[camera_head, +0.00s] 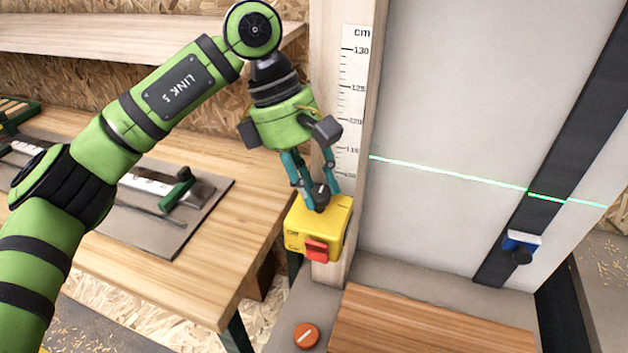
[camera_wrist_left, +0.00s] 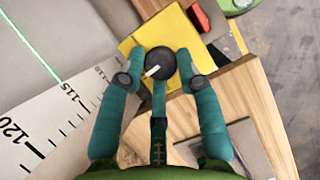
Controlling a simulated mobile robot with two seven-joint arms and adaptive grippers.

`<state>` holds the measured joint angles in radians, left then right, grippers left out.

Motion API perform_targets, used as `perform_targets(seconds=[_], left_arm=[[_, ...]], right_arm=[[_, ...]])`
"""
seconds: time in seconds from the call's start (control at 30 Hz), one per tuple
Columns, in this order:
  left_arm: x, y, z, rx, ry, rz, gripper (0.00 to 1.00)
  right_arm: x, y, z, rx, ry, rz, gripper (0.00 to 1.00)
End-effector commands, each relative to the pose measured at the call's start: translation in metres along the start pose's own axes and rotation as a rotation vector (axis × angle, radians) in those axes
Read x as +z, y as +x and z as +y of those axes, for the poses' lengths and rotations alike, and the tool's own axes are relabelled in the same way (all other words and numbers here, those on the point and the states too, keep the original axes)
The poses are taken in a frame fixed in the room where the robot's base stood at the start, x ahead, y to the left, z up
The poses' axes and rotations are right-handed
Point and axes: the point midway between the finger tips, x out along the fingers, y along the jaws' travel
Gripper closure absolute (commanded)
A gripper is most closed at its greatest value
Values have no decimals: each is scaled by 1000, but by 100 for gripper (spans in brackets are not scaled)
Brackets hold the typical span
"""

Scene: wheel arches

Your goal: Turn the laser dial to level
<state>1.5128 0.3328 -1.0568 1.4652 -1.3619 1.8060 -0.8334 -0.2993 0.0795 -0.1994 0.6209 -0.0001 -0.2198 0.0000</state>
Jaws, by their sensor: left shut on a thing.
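The yellow laser box (camera_head: 330,222) is mounted low on the wooden post beside the ruler, with a red switch (camera_head: 317,250) on its front. The black dial (camera_wrist_left: 161,62) sits on top of the box and has a white pointer mark, seen in the left wrist view. My left gripper (camera_head: 320,192) reaches down from above, its teal fingers on either side of the dial and shut on it. In the head view the fingers partly hide the dial. A green laser line (camera_head: 450,173) crosses the pale panel, slanting down to the right in the picture. My right gripper is not in view.
A ruler scale (camera_head: 353,90) runs up the post. A dark strip (camera_head: 560,150) with a blue clamp (camera_head: 521,243) crosses the panel. An orange disc (camera_head: 306,335) lies below the box, left of a wooden board (camera_head: 430,325). A wooden workbench (camera_head: 190,285) stands at left.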

Motion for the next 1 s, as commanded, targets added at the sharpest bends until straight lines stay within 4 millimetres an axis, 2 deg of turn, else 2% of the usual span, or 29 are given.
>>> perform_targets(seconds=[0.7, 0.73, 0.77, 1.0], left_arm=[[0, 0, 0, -29, 66, 3, 99], [0, 0, 0, -29, 66, 3, 54], [0, 0, 0, -29, 66, 3, 44], [0, 0, 0, -27, 65, 2, 44]], right_arm=[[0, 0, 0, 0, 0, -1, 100], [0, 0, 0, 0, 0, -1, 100], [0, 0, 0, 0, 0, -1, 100], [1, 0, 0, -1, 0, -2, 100]])
